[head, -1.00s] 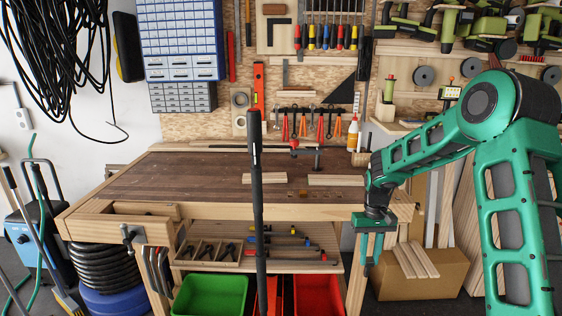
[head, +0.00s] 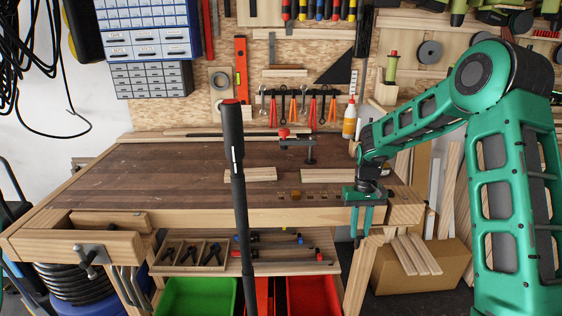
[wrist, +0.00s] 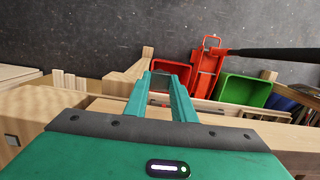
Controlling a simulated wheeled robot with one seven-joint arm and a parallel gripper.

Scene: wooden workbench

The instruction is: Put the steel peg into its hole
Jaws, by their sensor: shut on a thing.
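My gripper (head: 365,217) hangs pointing down at the front right edge of the workbench (head: 180,185), in front of its front rail. In the wrist view its two teal fingers (wrist: 165,92) reach out over the floor and the bins. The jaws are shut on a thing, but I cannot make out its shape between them. I cannot pick out the steel peg anywhere. Small dark holes (head: 311,195) show in the bench top left of the gripper; I cannot tell which one takes the peg.
A black jack handle (head: 238,190) stands upright before the bench, rising from a red jack (wrist: 207,72). Wood pieces (head: 250,174) and a clamp (head: 309,150) sit on the bench. A green bin (head: 195,297) and a red bin (head: 312,297) stand below. The left bench top is clear.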

